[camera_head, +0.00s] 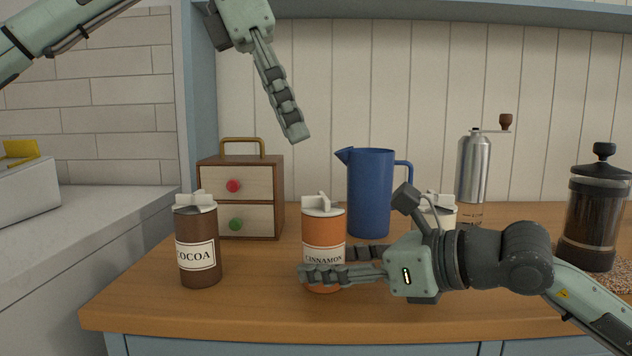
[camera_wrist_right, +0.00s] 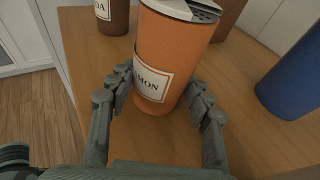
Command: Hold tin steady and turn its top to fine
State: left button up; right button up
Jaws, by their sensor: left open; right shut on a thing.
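An orange tin labelled CINNAMON (camera_head: 322,238) stands upright near the front of the wooden counter. Its white top (camera_head: 320,205) has a raised grip bar; in the right wrist view the top (camera_wrist_right: 188,8) shows dark holes at one side. My right gripper (camera_head: 312,268) is shut around the tin's lower body from the right. In the right wrist view its fingers (camera_wrist_right: 163,100) lie on both sides of the orange tin (camera_wrist_right: 165,55). My left gripper (camera_head: 294,128) is open and empty, pointing down in the air above and left of the tin's top.
A brown COCOA tin (camera_head: 197,250) stands to the left, and another white-topped tin (camera_head: 436,204) is partly hidden behind my right gripper. A small drawer box (camera_head: 262,173), blue jug (camera_head: 370,190), metal grinder (camera_head: 472,165) and French press (camera_head: 592,215) stand behind. The counter front (camera_head: 150,310) is clear.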

aim_at(322, 195)
pick_arm(q)
jog(key=x, duration=0.9)
jog(key=shift+r, duration=0.1)
jog(key=c, duration=1.2)
jog(key=shift+w+m+g, duration=0.1)
jog(key=shift+m+g, duration=0.4)
jog(key=shift+m, duration=0.6)
jog(key=o, duration=1.2)
jog(key=shift+a+r, duration=0.1)
jog(key=v, duration=1.1)
jog(key=shift+a+r, duration=0.15)
jog(key=shift+r, duration=0.2)
